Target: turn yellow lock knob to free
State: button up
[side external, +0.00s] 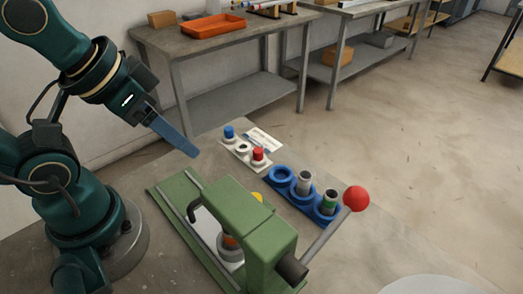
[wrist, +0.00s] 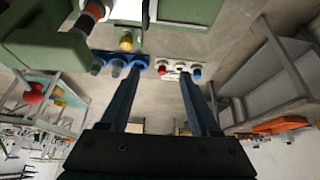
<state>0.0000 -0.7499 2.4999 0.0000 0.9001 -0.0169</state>
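The yellow lock knob (side external: 257,197) shows as a small yellow patch behind the green press frame (side external: 240,215), mostly hidden by it. In the wrist view the yellow knob (wrist: 126,43) is clearer, beside the green frame (wrist: 60,50); its lock position cannot be told. My gripper (side external: 192,153) is in the air to the left of and above the frame, well apart from the knob. In the wrist view my gripper (wrist: 160,72) has its two long blue fingers spread with nothing between them.
A lever with a red ball (side external: 356,198) sticks out from the frame. A blue ring holder (side external: 279,182) with cylinders and a white holder (side external: 236,150) with blue and red pegs stand behind it. A white card (side external: 263,138) lies nearby. An orange tray (side external: 212,27) is on the back bench.

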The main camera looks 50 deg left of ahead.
jog(key=n+g, duration=0.5)
jog(key=n, duration=0.1)
send_over(255, 193)
jog(key=f, duration=0.7)
jog(key=shift+s+d+f, duration=0.1)
jog(key=shift+d+f, duration=0.15)
jog(key=shift+s+f+g, duration=0.15)
jog(key=shift+f+g, duration=0.15)
jog(key=shift+f, duration=0.05)
jog(key=shift+d+f, duration=0.1)
jog(key=shift+f, duration=2.4)
